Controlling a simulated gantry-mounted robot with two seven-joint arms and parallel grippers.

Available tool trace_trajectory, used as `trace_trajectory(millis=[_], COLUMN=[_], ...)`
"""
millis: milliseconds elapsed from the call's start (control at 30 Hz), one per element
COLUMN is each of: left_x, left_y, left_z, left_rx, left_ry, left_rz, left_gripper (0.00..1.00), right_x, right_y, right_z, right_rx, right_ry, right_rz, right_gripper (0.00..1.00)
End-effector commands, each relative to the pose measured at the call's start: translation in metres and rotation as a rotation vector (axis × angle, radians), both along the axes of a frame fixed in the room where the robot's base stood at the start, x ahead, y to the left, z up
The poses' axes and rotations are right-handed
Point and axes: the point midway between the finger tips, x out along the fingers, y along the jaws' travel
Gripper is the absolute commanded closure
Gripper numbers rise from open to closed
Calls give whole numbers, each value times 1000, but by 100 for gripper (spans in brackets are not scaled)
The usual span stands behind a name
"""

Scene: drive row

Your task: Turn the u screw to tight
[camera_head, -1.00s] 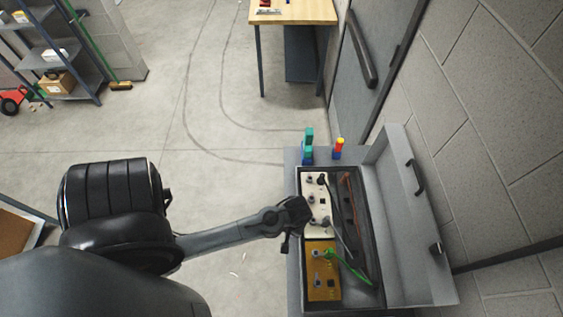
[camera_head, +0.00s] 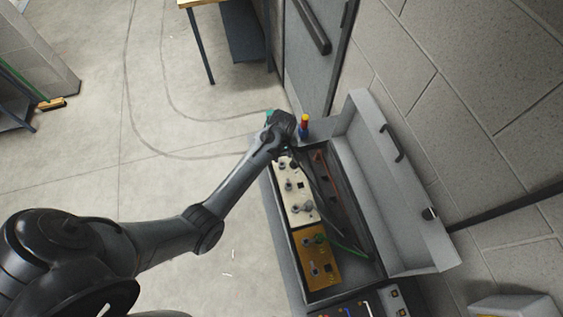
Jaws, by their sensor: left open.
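An open grey box (camera_head: 397,251) holds a white panel (camera_head: 299,214) and an ochre panel (camera_head: 323,283), both with knob-like screws. No lettering is readable, so I cannot tell which one is the u screw. A grey screw (camera_head: 288,185) and another below it show on the white panel; one more (camera_head: 313,269) is on the ochre panel. My left gripper (camera_head: 284,150) is open at the far end of the white panel, seen from behind. It hides that end and whatever lies under its fingers. My right gripper is out of view.
Dark cables and a green cable (camera_head: 346,246) run across the box. The raised lid with its handle (camera_head: 391,143) stands on the right near the block wall.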

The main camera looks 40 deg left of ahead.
Motion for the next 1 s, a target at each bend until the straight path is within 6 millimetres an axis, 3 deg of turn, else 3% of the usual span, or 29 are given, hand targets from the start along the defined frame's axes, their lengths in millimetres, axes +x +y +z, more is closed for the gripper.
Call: trace_trajectory(millis=[200, 400, 867, 1000], left_x=[-1, 0, -1, -1], left_y=[0, 0, 0, 0], left_z=[-36, -58, -67, -67], left_rx=[0, 0, 1, 1], left_ry=[4, 1, 0, 0], left_rz=[-1, -2, -2, -2], left_gripper=[58, 58, 58, 78], right_x=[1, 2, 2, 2], right_y=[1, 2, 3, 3], right_z=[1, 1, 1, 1], right_rx=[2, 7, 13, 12], right_ry=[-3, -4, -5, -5], right_rz=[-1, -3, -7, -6], right_gripper=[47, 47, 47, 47])
